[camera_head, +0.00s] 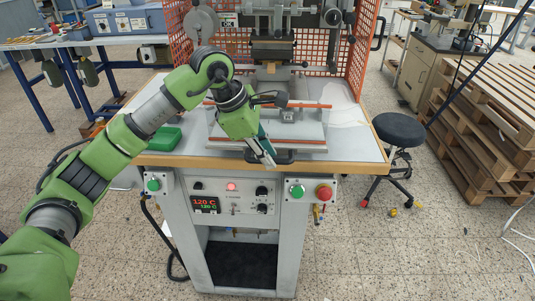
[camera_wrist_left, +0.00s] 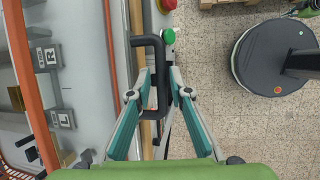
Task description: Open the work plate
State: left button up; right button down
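The work plate (camera_head: 230,144) is a flat grey-white slide with orange rails on the machine table, below the press head. Its black handle (camera_head: 285,157) projects at the front edge; the handle also shows in the left wrist view (camera_wrist_left: 160,62). My left gripper (camera_head: 268,160) reaches down to the handle from above. In the left wrist view, its two teal fingers (camera_wrist_left: 160,78) stand on either side of the handle's bar, with a gap visible around it, so they look open. My arm hides part of the plate. My right gripper is not in view.
The machine's front panel has green buttons (camera_head: 298,191) and a red button (camera_head: 324,192). An orange mesh guard (camera_head: 357,45) flanks the press. A green box (camera_head: 163,139) lies left on the table. A black stool (camera_head: 399,130) and pallets (camera_head: 490,115) stand right.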

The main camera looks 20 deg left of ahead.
pick_arm(q)
jog(key=shift+a+r, duration=0.1)
jog(key=shift+r, duration=0.15)
jog(key=v, duration=1.1)
jog(key=shift+r, duration=0.2)
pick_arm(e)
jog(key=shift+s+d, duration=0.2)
pick_arm(q)
jog(key=shift+s+a, duration=0.1)
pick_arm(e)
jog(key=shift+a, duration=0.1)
